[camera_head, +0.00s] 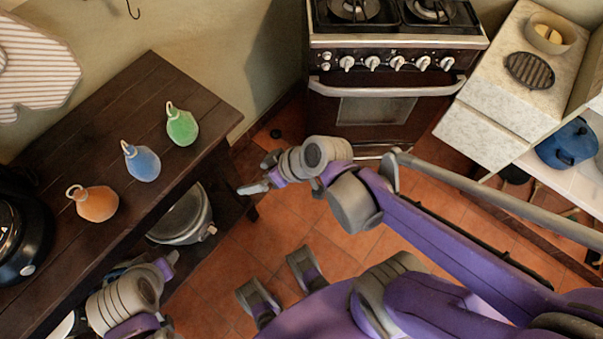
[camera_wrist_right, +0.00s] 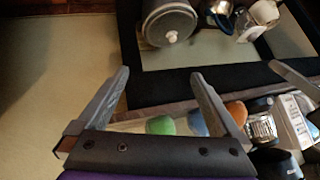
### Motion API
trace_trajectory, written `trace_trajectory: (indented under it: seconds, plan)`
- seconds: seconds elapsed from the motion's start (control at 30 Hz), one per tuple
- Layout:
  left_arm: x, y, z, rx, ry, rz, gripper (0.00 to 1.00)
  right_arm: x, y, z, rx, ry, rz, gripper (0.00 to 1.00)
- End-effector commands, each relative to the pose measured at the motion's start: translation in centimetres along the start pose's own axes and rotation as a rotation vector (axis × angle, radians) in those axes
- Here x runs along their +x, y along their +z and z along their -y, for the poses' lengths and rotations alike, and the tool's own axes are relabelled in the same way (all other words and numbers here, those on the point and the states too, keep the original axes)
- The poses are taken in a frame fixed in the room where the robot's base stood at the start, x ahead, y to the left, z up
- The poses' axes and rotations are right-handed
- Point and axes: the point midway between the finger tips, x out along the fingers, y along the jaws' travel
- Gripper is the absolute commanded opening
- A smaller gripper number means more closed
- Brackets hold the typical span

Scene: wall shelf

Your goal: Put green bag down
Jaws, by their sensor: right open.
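The green bag (camera_head: 182,127) stands on the dark wooden table (camera_head: 152,78) near its right end in the head view, with its loop upward. A blue bag (camera_head: 142,163) and an orange bag (camera_head: 97,204) stand in a row with it. My right gripper (camera_head: 259,175) is open and empty, off the table's edge, to the right of and below the green bag in the picture. In the right wrist view its fingers (camera_wrist_right: 160,78) are apart, with the green bag (camera_wrist_right: 160,125) partly hidden behind the gripper's base. My left gripper (camera_head: 168,264) is at the table's front edge; its jaws are unclear.
A lidded pot (camera_head: 184,217) sits below the tabletop. A black appliance (camera_head: 22,237) stands at the table's left end. A stove (camera_head: 385,90) stands at the back, and a counter (camera_head: 490,97) with a blue pot (camera_head: 567,146) nearby is at right. Tiled floor lies between.

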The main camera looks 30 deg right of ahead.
Motion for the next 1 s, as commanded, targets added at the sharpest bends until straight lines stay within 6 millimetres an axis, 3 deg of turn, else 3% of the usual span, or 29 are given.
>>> trace_trajectory:
  seconds: [0.13,0.37,0.77,1.0]
  plan:
    - [0.0,0.0,0.0,0.000,0.000,0.000,0.50,-3.0,4.0,-2.0,0.127,0.223,0.147,1.00]
    - [0.0,0.0,0.0,0.000,0.000,0.000,0.50,-6.3,6.1,-4.5,0.225,0.443,0.191,1.00]
    - [-0.3,-0.2,0.0,0.000,0.000,-0.001,0.50,-7.0,6.0,-4.7,0.237,0.466,0.189,1.00]
    - [-4.5,-2.9,0.0,0.000,0.000,-0.018,0.50,-10.3,2.4,-3.7,0.232,0.468,0.172,1.00]
